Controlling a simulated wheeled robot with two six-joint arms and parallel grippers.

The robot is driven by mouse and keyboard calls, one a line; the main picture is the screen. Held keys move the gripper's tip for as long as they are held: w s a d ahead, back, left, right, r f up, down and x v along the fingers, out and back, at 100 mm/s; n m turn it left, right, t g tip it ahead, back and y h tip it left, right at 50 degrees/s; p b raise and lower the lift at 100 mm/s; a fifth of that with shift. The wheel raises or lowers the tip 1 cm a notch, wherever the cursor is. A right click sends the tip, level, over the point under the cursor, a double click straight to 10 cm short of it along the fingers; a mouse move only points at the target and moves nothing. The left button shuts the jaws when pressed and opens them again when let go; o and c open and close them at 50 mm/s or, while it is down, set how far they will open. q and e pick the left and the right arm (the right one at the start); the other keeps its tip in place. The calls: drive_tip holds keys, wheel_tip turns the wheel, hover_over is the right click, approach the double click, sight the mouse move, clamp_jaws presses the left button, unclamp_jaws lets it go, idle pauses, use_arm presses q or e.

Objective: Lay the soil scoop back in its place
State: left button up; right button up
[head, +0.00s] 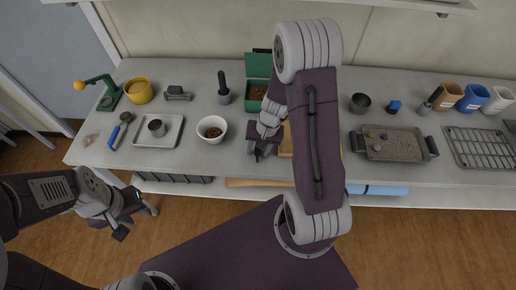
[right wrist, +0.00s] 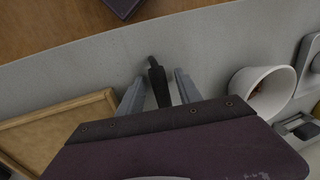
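A black handle (right wrist: 157,82) shows between the fingers of my right gripper (right wrist: 159,76) in the right wrist view. I take it for the soil scoop's handle; the rest is hidden behind the gripper. The fingers stand apart with a narrow gap on each side of it. In the head view my right gripper (head: 258,152) is low over the counter's front part, between the white bowl and the wooden tray. My left gripper (head: 137,218) is open and empty, in front of the counter over the floor.
The white bowl (head: 212,138) with brown contents is left of my right gripper. The wooden tray (right wrist: 40,131) is close on its other side, partly behind my arm. A blue-handled tool (head: 120,131) and a metal tray (head: 171,140) lie further left. A green box (head: 258,66) stands behind.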

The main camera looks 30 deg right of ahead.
wheel_tip(320, 180, up, 9)
drive_tip(key=s+d+p, duration=0.1)
drive_tip(key=p, duration=0.1)
drive_tip(key=shift+d, duration=0.25)
drive_tip(key=shift+f, duration=0.1)
drive_tip(key=a+r+n, duration=0.3)
drive_tip(key=a, duration=0.2)
drive_tip(key=s+a+n+h, duration=0.1)
drive_tip(key=s+n, duration=0.2)
drive_tip(key=s, duration=0.4)
drive_tip(key=shift+a+f+h, duration=0.15)
drive_tip(key=shift+h, duration=0.15)
drive_tip(key=shift+s, duration=0.25)
